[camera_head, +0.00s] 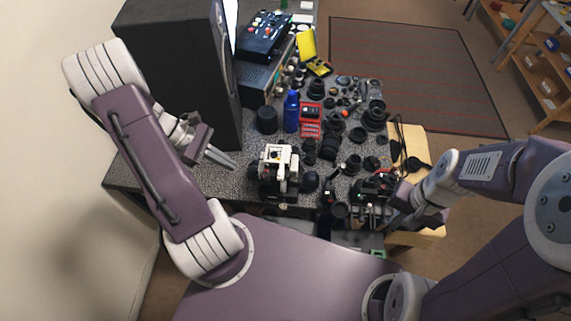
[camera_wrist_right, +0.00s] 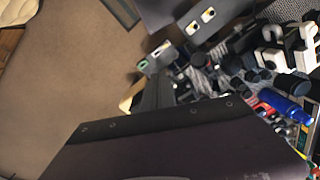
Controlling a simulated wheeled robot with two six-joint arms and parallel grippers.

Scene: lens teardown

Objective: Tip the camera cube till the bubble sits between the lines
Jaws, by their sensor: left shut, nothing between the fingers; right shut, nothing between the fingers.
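A white block-shaped device with black parts (camera_head: 276,158), which looks like the camera cube, stands on the speckled worktop near its front edge. Its white frame also shows at the upper right of the right wrist view (camera_wrist_right: 292,48). The bubble and its lines are too small to make out. My left gripper (camera_head: 234,164) is shut and empty, left of the cube and apart from it. My right gripper (camera_head: 388,192) is shut and empty, right of the cube among dark parts at the front edge; its tips are hard to separate from the clutter.
A blue bottle (camera_head: 291,111), a black cylinder (camera_head: 267,119) and a red box (camera_head: 310,118) stand behind the cube. Several black lens parts (camera_head: 330,145) crowd its right. A tall black cabinet (camera_head: 180,70) rises at the left. Bare worktop (camera_head: 215,180) lies left of the cube.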

